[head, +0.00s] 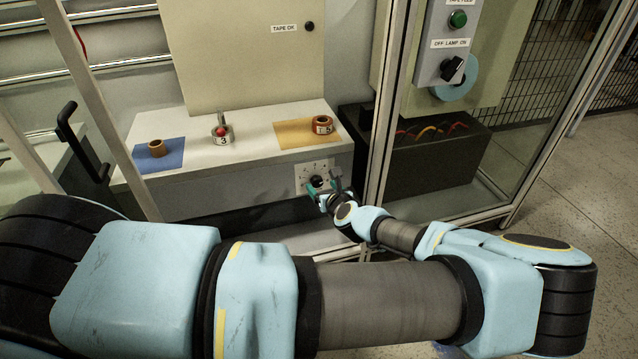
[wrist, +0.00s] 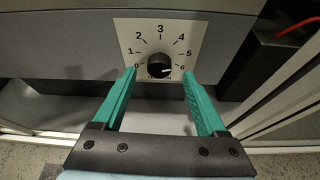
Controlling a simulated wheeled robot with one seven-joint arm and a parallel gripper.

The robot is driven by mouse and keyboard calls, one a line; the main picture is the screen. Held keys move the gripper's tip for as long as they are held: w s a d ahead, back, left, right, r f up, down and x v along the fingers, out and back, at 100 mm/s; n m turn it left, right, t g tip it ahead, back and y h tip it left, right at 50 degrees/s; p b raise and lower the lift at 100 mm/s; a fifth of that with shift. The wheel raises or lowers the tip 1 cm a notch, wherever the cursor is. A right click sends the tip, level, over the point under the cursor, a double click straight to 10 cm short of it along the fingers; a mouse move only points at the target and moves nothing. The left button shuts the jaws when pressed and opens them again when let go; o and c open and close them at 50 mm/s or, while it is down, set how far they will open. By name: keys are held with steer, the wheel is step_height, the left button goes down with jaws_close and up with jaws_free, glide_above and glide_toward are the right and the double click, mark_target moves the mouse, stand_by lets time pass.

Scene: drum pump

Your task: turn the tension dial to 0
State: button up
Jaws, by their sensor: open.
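The tension dial (wrist: 159,64) is a round black knob on a white plate (wrist: 139,27) numbered 0 to 6, on the front of a grey cabinet. A small light mark on the knob seems to point to the lower right, towards 6. In the head view the dial (head: 316,181) is below the cabinet's top, at its right end. My gripper (wrist: 159,73) is open, with one green finger on each side of the knob and a gap on both sides. The lettering under the knob is too small to read. My gripper also shows in the head view (head: 325,190).
A frame post (head: 385,100) stands just right of the dial. A dark bin (head: 430,160) is beyond it.

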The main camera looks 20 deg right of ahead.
mark_target(318, 183)
steer(key=shift+x, duration=1.85)
steer(key=shift+c, duration=0.4)
jaws_close()
